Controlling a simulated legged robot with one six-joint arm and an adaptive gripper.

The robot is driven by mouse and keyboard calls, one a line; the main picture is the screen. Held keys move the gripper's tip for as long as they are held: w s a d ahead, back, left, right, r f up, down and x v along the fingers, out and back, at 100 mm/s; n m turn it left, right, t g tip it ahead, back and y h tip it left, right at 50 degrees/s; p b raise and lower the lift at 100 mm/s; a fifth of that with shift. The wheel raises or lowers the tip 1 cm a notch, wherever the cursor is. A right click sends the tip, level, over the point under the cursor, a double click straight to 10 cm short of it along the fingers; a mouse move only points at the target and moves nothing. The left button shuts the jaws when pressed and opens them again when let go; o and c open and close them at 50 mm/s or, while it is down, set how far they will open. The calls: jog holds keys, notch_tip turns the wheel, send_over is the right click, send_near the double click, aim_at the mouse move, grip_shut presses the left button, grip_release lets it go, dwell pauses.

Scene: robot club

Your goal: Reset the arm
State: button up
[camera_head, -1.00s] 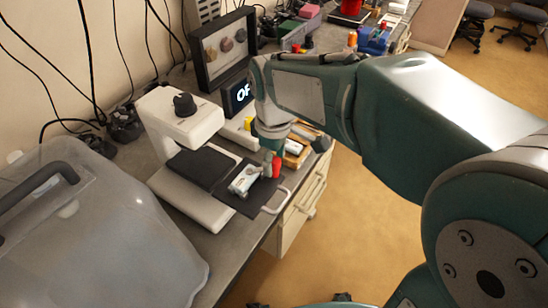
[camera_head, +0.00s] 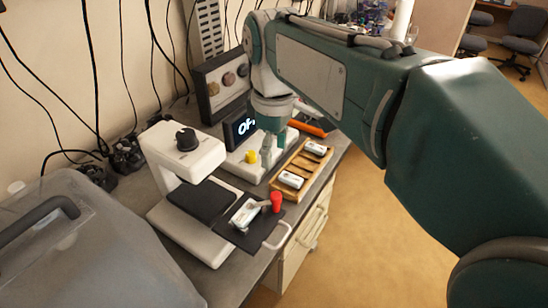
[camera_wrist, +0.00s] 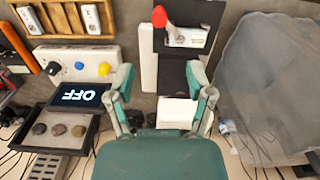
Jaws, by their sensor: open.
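My gripper (camera_head: 272,148) points down from the raised arm and hangs above the bench, between the white press and the wooden tray. In the wrist view my gripper (camera_wrist: 161,80) has its two fingers spread wide, with nothing between them. The white press (camera_head: 182,150) with a black knob stands on the bench. A black plate (camera_head: 235,238) extends from its front, bearing a small white device (camera_head: 246,213) and a red knob (camera_head: 277,201). The red knob (camera_wrist: 159,16) and device (camera_wrist: 186,37) also show in the wrist view, apart from the fingers.
A wooden tray (camera_head: 277,183) holds white devices. Behind are a display reading OFF (camera_wrist: 80,95), a white box with coloured buttons (camera_wrist: 75,62) and a black frame (camera_head: 206,100) with round pieces. A large translucent bin (camera_head: 85,250) fills the near left.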

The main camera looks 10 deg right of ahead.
dwell(0.3)
jog(key=s+d+f+m+t, duration=0.5)
jog(key=s+d+f+m, duration=0.2)
jog(key=s+d+m, duration=0.4)
jog(key=shift+s+f+m+t, duration=0.3)
jog(key=shift+s+f, duration=0.1)
jog(key=shift+s, duration=0.4)
